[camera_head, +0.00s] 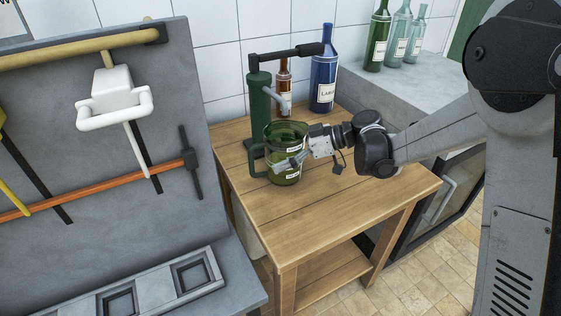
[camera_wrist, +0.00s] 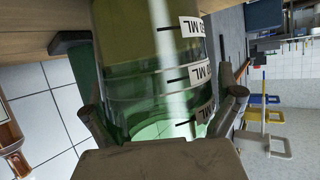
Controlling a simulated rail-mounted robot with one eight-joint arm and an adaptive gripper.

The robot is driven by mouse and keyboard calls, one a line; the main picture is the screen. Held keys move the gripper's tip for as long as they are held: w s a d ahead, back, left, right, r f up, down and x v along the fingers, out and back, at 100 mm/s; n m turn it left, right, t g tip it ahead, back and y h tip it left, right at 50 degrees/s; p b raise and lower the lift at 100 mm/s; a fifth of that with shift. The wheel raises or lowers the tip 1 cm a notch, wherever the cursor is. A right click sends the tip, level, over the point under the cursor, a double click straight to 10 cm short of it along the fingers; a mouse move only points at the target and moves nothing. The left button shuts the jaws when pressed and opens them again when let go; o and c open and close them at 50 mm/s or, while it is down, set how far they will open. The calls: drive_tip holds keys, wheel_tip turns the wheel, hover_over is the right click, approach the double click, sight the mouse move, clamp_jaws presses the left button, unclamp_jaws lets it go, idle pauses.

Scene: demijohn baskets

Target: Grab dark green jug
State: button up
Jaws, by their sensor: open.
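The dark green jug (camera_head: 287,172) is see-through glass with white measure labels and a handle on its left side. It stands upright on the wooden table (camera_head: 350,205). My gripper (camera_head: 290,162) is at the jug's right side, with its fingers reaching around the jug's body. In the wrist view the jug (camera_wrist: 150,75) fills the middle. The fingers of my gripper (camera_wrist: 165,115) are spread on either side of it. I cannot tell whether they touch the glass.
A dark green corking stand (camera_head: 259,105) is close behind the jug. A brown bottle (camera_head: 283,85) and a blue bottle (camera_head: 324,70) stand at the table's back. Several green bottles (camera_head: 378,40) stand on the grey counter. A grey tool board (camera_head: 90,160) is at left. The table's front right is clear.

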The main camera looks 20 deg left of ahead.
drive_tip(key=c, duration=1.7)
drive_tip(key=shift+o, duration=0.2)
drive_tip(key=shift+r, duration=0.2)
drive_tip(key=shift+r+p, duration=0.85)
drive_tip(key=shift+r, duration=0.9)
drive_tip(key=shift+w+d+f+p, duration=0.1)
drive_tip(key=shift+w+d+p, duration=0.4)
drive_tip(key=shift+d, duration=2.4)
drive_tip(key=shift+w+d+f+p, duration=0.1)
drive_tip(key=shift+w+d+p, duration=0.3)
drive_tip(key=shift+d, duration=2.55)
drive_tip(key=shift+w+d+p, duration=0.4)
drive_tip(key=shift+w+d, duration=0.15)
drive_tip(key=shift+d, duration=2.35)
